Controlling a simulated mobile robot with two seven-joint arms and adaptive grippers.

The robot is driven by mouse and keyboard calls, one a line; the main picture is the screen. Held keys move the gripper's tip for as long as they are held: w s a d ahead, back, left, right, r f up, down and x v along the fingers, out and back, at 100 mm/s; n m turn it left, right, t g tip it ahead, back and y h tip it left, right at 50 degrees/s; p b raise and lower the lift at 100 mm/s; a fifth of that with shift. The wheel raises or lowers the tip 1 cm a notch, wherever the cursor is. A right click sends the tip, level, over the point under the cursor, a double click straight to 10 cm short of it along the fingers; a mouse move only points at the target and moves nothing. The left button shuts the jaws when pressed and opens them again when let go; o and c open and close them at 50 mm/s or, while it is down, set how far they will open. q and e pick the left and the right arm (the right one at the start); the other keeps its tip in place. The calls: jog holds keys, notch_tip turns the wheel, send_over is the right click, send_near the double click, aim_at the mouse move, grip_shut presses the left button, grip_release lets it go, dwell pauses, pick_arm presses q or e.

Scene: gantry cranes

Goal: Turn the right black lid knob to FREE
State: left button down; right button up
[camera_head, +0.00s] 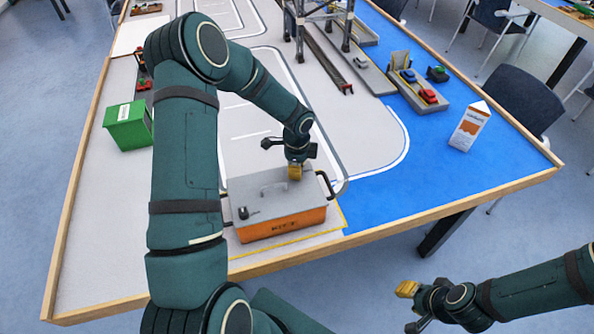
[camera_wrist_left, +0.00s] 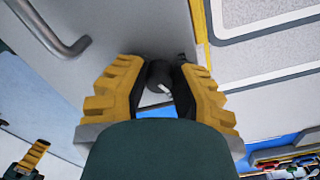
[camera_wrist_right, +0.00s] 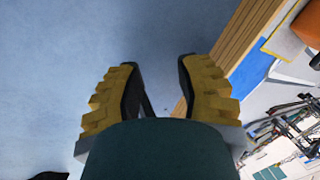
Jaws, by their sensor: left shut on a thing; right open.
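The orange box (camera_head: 284,228) has a grey lid (camera_head: 270,200) with a metal handle, which also shows in the left wrist view (camera_wrist_left: 72,45). The left black knob (camera_head: 243,213) stands on the lid's near left corner. My left gripper (camera_head: 295,173) is over the lid's far right part. In the left wrist view its yellow fingers are shut on the right black knob (camera_wrist_left: 158,74), which has a white pointer mark. In the head view the gripper hides this knob, and I cannot read any label beside it. My right gripper (camera_head: 407,289) is open and empty, off the table's front edge.
A green bin (camera_head: 128,126) stands to the left of my left arm. A white and orange carton (camera_head: 469,126) stands on the blue area at right. A crane frame (camera_head: 320,25) and toy cars are at the back. Wooden rims edge the table.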

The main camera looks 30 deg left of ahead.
pick_arm(q)
jog(key=n+b, duration=0.3)
jog(key=n, duration=0.3)
jog(key=shift+s+d+f, duration=0.1)
jog(key=shift+f, duration=0.05)
jog(key=n+b, duration=0.1)
jog(key=n, duration=0.2)
jog(key=shift+n, duration=0.4)
jog(key=shift+n+b, duration=0.4)
jog(key=shift+n, duration=1)
jog(key=c, duration=0.7)
grip_release()
jog(key=shift+c, duration=0.2)
jog(key=shift+r, duration=0.25)
